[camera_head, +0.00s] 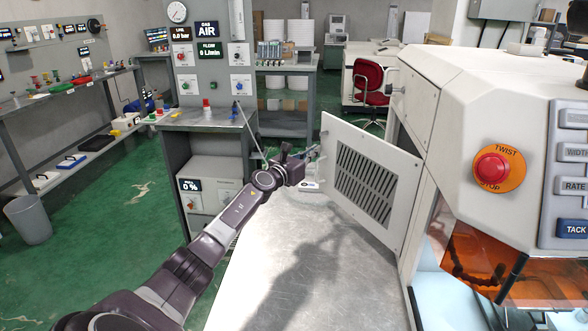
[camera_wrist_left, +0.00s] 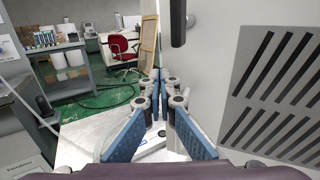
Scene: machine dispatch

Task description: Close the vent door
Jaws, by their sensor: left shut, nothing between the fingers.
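The vent door (camera_head: 372,178) is a light grey panel with dark louvre slots, standing open from the side of the white machine, its hinge side to the right. In the left wrist view the vent door (camera_wrist_left: 225,75) fills the right side, slots facing the camera. My left gripper (camera_head: 314,157) is at the door's free edge, at the left in the head view. Its blue-padded fingers (camera_wrist_left: 158,88) are shut and empty, beside the door panel. I cannot tell whether they touch it. My right gripper is not in view.
The white machine (camera_head: 455,110) with a red stop button (camera_head: 492,168) stands at the right. A bare metal tabletop (camera_head: 300,270) lies below the door, with a small white object (camera_head: 306,188) on it. A grey gauge stand (camera_head: 205,100) is left of the gripper.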

